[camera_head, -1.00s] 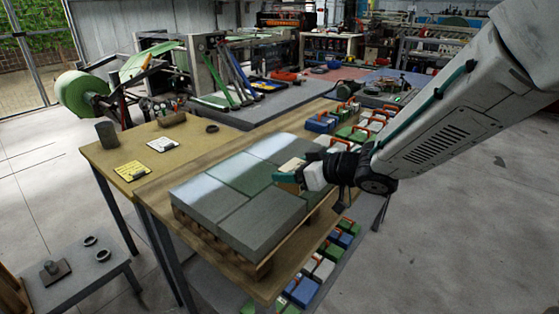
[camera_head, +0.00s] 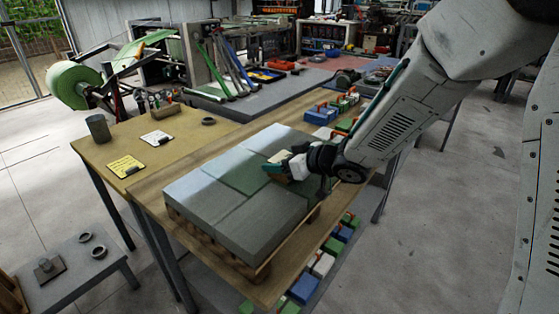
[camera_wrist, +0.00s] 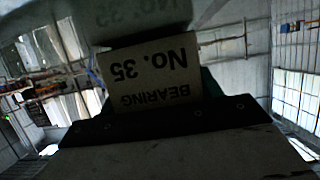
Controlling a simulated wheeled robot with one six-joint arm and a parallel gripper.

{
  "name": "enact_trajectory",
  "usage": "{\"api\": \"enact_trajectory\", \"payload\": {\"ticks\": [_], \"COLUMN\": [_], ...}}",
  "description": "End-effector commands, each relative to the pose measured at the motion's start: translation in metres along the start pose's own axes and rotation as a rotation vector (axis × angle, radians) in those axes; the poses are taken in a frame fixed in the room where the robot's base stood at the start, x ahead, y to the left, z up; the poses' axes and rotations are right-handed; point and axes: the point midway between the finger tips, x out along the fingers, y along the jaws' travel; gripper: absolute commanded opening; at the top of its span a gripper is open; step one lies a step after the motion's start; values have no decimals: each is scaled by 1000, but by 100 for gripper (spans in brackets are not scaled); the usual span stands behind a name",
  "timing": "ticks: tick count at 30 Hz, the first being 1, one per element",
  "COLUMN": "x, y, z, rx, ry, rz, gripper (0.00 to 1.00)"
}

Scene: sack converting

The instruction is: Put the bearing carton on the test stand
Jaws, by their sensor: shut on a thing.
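The bearing carton (camera_wrist: 150,72) fills the middle of the wrist view, its pale face printed "BEARING No. 35" upside down. My gripper (camera_head: 281,170) is shut on it. In the head view only a small tan part of the carton (camera_head: 283,157) shows between the jaws, over the right part of the grey-green slabs. A mirrored copy of its print shows in a glossy surface at the top of the wrist view, so that surface is close; I cannot tell whether they touch. I cannot tell which thing is the test stand.
Grey-green slabs (camera_head: 205,195) lie on a wooden pallet on the wooden table (camera_head: 160,190). Coloured boxes with handles (camera_head: 323,113) stand behind and on a lower shelf. A small grey table (camera_head: 105,262) at lower left holds rings and a plate. A cup (camera_head: 98,128) stands on the yellowish table.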

Motion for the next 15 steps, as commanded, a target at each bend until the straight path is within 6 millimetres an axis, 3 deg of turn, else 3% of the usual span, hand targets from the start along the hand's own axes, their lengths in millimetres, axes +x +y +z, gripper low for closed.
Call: {"api": "enact_trajectory", "payload": {"ticks": [5,6,8,15], "x": [1,2,1,1], "y": [0,0,0,0], "z": [2,3,3,3], "rx": [1,1,0,0], "ry": [0,0,0,0], "rz": [-1,-1,-1,-1], "gripper": [32,69,85,85]}}
